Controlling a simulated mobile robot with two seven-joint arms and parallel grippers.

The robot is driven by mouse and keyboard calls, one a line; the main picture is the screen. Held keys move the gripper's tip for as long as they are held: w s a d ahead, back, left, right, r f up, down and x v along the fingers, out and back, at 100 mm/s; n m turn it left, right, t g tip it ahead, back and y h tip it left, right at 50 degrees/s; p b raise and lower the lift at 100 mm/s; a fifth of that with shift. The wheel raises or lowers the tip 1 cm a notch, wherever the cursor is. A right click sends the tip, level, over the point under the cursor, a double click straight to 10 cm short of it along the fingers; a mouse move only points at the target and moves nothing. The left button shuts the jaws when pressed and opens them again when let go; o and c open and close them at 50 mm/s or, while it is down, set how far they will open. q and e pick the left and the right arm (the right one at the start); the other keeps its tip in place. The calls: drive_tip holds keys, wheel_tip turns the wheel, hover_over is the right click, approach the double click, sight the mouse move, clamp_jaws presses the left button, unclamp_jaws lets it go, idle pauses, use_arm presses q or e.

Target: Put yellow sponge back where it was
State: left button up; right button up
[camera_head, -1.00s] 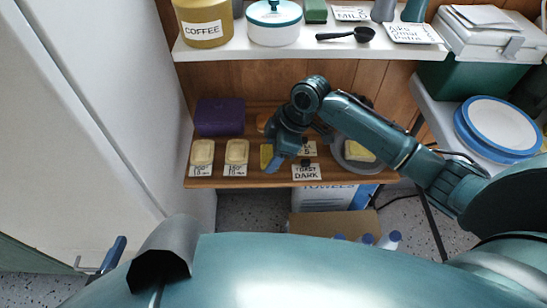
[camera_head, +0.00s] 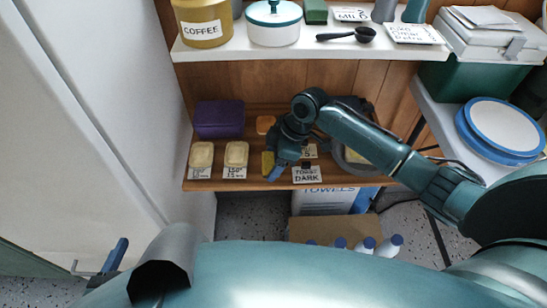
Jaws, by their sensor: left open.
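A yellow sponge (camera_head: 267,164) shows at the front of the lower wooden shelf, partly hidden by my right gripper (camera_head: 277,166). The gripper's blue finger is right beside the sponge, and its other finger is hidden. I cannot tell whether the jaws grip the sponge or only stand beside it. Two pale yellow blocks (camera_head: 201,155) and (camera_head: 236,154) stand to the left behind paper labels. My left gripper (camera_head: 98,258) is at the lower left, open and empty, far from the shelf.
A purple box (camera_head: 219,119) and an orange item (camera_head: 265,124) are at the back of the lower shelf. A "DARK" label (camera_head: 306,175) lies at its front edge. A plate with a yellowish item is partly behind my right arm. The white upper shelf (camera_head: 240,48) hangs above.

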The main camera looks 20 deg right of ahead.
use_arm(q)
drive_tip(key=shift+f, duration=0.1)
use_arm(e)
drive_tip(key=shift+o, duration=0.9)
drive_tip(key=shift+r, duration=0.2)
drive_tip(key=p+v, duration=0.3)
drive_tip(key=v, duration=0.9)
drive_tip(key=m+t+y, duration=0.2)
drive_tip(key=m+t, duration=0.1)
hover_over(267, 171)
drive_tip(key=s, duration=0.4)
wheel_tip(267, 171, down, 7)
drive_tip(key=s+a+m+t+y, duration=0.1)
drive_tip(key=s+a+m+t, duration=0.2)
use_arm(q)
drive_tip(key=shift+s+r+n, duration=0.1)
drive_tip(key=shift+r+n, duration=0.2)
drive_tip(key=shift+r, duration=0.15)
use_arm(e)
drive_tip(key=s+d+r+m+t+h, duration=0.3)
drive_tip(key=s+d+r+m+t, duration=0.2)
drive_tip(key=s, duration=0.4)
drive_tip(key=shift+s+d+m+t, duration=0.15)
drive_tip(key=shift+m+t, duration=0.65)
